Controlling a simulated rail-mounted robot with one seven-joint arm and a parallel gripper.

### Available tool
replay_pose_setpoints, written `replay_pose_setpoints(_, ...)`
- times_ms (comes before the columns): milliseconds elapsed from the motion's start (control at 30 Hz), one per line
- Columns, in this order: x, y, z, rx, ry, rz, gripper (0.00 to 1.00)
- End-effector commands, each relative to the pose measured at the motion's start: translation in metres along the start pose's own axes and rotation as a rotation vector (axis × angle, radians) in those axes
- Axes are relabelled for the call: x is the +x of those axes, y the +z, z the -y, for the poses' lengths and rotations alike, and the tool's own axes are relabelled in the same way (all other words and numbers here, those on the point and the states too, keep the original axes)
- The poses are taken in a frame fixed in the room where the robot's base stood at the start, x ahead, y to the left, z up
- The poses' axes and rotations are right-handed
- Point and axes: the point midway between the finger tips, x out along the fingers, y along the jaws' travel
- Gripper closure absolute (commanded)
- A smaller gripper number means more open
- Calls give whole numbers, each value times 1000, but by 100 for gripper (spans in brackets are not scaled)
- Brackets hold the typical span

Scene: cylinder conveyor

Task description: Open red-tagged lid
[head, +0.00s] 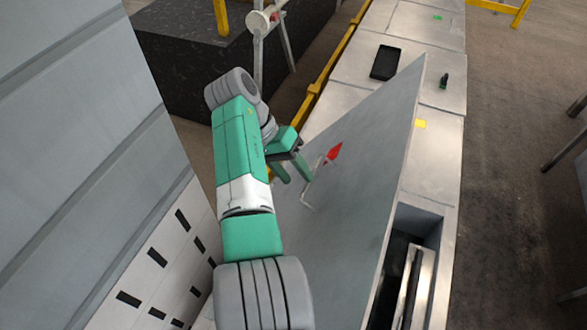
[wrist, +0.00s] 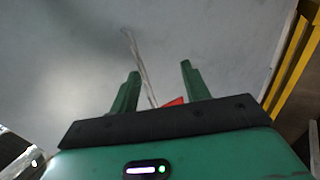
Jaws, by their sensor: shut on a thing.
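The red-tagged lid (head: 345,215) is a large grey metal panel, raised and steeply tilted beside an open compartment (head: 400,250). A thin metal handle (head: 306,196) stands on its face, next to the red tag (head: 334,152). My gripper (head: 294,178) is at this handle, shut on it. In the wrist view, the handle (wrist: 138,62) runs between the two green fingers of my gripper (wrist: 160,74), and the red tag (wrist: 174,102) shows low between them, partly hidden. The exact finger contact cannot be made out.
The metal conveyor top (head: 433,160) holds a black tablet-like object (head: 385,62), a small dark item (head: 444,80) and a yellow tag (head: 420,124). A yellow rail (head: 330,72) runs along its left side. A tall grey cabinet (head: 80,110) stands close left of my arm.

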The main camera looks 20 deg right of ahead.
Motion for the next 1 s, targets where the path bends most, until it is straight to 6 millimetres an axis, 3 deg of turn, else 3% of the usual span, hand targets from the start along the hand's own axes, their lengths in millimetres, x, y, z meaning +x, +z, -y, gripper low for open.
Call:
replay_pose_setpoints(233,0,2,2,-8,-7,3,71)
replay_pose_setpoints(433,-39,2,-24,-8,-6,0,71)
replay_pose_setpoints(600,-33,25,-38,-1,-1,2,71)
replay_pose_setpoints(667,-26,34,-33,-5,-7,-7,71)
replay_pose_setpoints(1000,-10,95,-66,0,2,-3,71)
